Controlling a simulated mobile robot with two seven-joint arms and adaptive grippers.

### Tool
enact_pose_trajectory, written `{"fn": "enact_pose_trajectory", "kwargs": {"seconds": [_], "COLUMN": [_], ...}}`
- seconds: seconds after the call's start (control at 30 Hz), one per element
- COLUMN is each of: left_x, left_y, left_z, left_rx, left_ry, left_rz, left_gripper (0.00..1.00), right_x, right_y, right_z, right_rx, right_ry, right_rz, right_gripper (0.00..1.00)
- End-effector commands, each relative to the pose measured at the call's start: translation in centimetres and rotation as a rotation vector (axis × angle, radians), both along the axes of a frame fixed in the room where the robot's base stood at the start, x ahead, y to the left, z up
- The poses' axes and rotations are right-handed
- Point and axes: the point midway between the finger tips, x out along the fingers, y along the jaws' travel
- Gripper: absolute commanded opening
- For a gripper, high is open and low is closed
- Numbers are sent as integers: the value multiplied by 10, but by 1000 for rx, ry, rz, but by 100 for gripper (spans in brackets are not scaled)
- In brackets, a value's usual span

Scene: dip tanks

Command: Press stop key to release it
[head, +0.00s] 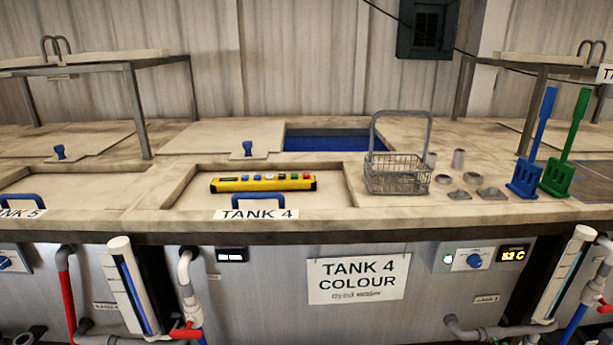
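A yellow control pendant (263,185) lies flat on the closed tank 4 lid (337,192), near the counter's front edge. A row of several small coloured keys runs along its top. A red key (307,176) sits near its right end. The key labels are too small to read, so I cannot tell which is the stop key or whether it is pressed in. Neither of my grippers shows in the head view.
A blue handle (259,199) stands in front of the pendant. Right of it are a wire basket (398,176) and small metal dishes (459,195). Blue (527,172) and green paddles (559,176) stand further right. Behind is an open tank with blue liquid (335,141).

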Motion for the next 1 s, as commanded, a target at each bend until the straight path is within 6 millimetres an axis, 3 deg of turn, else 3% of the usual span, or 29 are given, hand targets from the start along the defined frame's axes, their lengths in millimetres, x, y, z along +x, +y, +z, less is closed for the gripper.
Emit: {"fn": "enact_pose_trajectory", "kwargs": {"seconds": [0.03,0.17,1.0], "left_x": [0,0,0], "left_y": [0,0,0], "left_z": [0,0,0], "left_rx": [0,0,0], "left_ry": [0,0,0], "left_rz": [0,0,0], "left_gripper": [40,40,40], "right_x": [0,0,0], "right_y": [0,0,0], "right_z": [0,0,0], "right_rx": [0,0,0], "right_ry": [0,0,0], "right_rz": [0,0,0], "right_gripper": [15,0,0]}}
